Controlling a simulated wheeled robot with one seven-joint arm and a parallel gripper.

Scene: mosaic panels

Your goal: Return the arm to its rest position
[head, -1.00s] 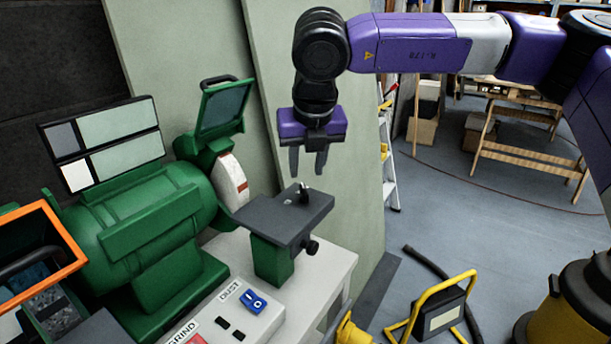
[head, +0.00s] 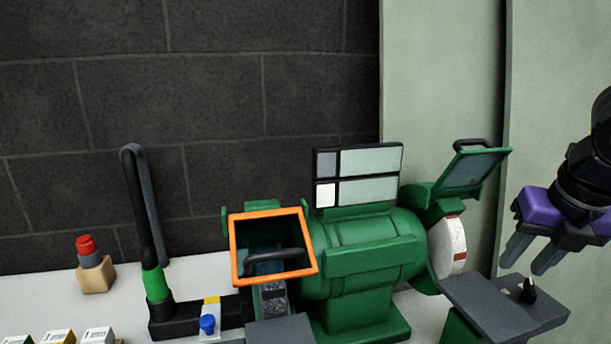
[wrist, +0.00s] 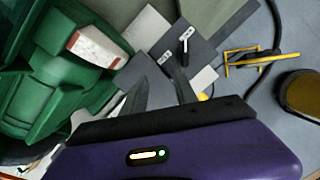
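My gripper (head: 524,266) is at the right edge of the head view, pointing down. Its two grey fingers are apart with nothing between them. They hang above the dark grey rest plate (head: 495,312) of the green grinder (head: 365,250). A small black piece (head: 528,290) stands on that plate, just below the fingers and apart from them. In the wrist view my gripper (wrist: 160,82) also shows spread, empty fingers, with the small black piece (wrist: 184,45) on the plate beyond. Most of my arm is outside the head view.
The grinder's pale wheel (head: 450,248) and raised green shield (head: 473,172) stand left of my gripper. An orange-framed guard (head: 273,213) is farther left. A red-topped block (head: 93,268) and a black-and-green post (head: 156,280) stand on the bench. A yellow-framed item (wrist: 240,60) is on the floor.

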